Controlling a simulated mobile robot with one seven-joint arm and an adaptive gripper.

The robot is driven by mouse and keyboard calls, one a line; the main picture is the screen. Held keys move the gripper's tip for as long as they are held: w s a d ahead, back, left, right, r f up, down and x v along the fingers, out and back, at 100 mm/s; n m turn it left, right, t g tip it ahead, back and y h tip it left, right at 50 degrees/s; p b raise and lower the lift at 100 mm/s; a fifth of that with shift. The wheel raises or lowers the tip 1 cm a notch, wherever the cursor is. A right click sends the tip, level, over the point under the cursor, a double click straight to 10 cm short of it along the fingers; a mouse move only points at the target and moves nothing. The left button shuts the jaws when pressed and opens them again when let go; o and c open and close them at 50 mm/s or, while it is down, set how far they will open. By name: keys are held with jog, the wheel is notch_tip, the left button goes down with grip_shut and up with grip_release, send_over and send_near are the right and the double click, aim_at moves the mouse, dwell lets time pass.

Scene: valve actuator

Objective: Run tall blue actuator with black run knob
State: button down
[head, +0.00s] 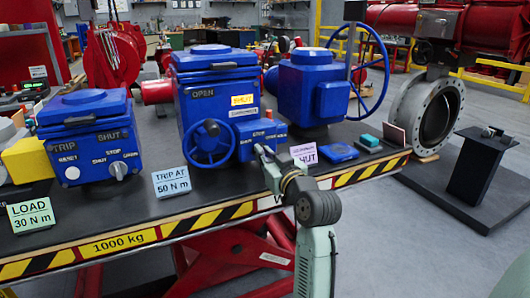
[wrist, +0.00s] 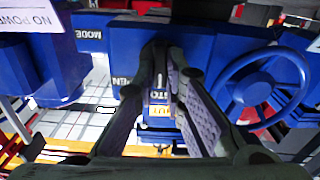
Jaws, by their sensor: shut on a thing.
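The tall blue actuator (head: 215,85) stands mid-table in the head view, with a blue handwheel (head: 208,143) and a yellow SHUT sign (head: 241,100) on its front. Its small control box (head: 257,138) sticks out at lower right, with OPEN and STOP lettering. My gripper (head: 262,152) is at the front of this box, reaching up from the lower right. In the wrist view, which looks upside down, the fingers (wrist: 167,65) are closed together at the box, between the OPEN and STOP lettering. The black run knob is hidden between and behind them. The handwheel (wrist: 256,90) is to their right.
A shorter blue actuator (head: 90,135) with a grey knob stands left, and another with a large handwheel (head: 365,75) stands right. Cards reading TRIP AT 50 N m (head: 171,182) and SHUT (head: 304,153) stand along the striped table edge (head: 205,219). Floor at right is partly clear.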

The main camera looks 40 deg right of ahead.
jog(key=shift+m, duration=0.5)
jog(key=c, duration=1.7)
grip_release()
jog(key=shift+o, duration=0.2)
jog(key=v, duration=1.2)
